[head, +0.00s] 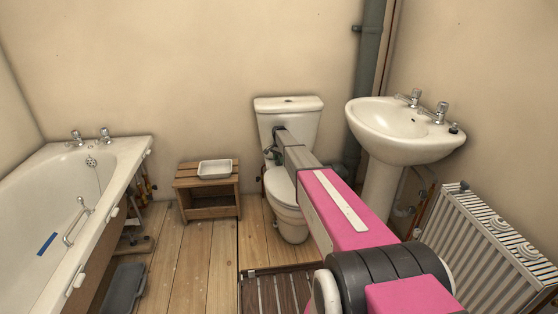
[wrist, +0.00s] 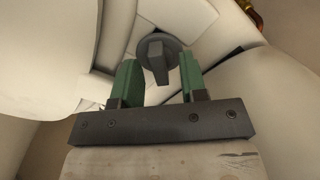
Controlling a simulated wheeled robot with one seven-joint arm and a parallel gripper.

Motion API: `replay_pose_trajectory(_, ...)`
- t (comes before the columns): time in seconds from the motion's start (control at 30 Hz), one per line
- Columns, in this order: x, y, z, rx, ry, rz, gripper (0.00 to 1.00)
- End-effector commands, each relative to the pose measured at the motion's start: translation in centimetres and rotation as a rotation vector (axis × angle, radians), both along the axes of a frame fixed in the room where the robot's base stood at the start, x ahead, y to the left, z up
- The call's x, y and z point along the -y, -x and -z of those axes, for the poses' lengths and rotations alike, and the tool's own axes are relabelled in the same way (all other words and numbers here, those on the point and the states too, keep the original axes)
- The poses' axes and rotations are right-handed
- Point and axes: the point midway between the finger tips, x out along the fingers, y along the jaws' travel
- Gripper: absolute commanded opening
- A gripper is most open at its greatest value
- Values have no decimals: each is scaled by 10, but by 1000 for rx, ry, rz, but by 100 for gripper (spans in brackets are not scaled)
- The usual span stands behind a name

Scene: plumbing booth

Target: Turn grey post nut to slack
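A dark grey round nut with a raised wing or tab (wrist: 157,58) shows at the top middle of the wrist view, among white ceramic surfaces. I take it to be the grey post nut. My gripper (wrist: 158,74) has two green fingers standing apart, one on each side of the nut's tab. A gap shows between each finger and the tab, so it is open and holds nothing. In the head view my gripper (head: 270,154) is at the left front of the white toilet cistern (head: 302,118); my arm hides much of that area, and the nut is not visible there.
The toilet bowl (head: 288,215) is below my arm. A basin (head: 385,135) and radiator (head: 485,245) stand at right. A wooden stool (head: 205,202) with a white tray (head: 214,169) stands left. A bath (head: 25,235) lines the left side. Floorboards between are partly clear.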

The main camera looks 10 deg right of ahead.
Motion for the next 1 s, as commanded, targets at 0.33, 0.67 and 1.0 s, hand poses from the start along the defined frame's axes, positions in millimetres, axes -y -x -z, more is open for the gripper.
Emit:
replay_pose_trajectory(0.33, 0, 0, 2, 0, 0, 0, 7)
replay_pose_trajectory(0.67, 0, 0, 2, 0, 0, -12, 0)
replay_pose_trajectory(1.0, 0, 0, 2, 1, -1, -169, 0)
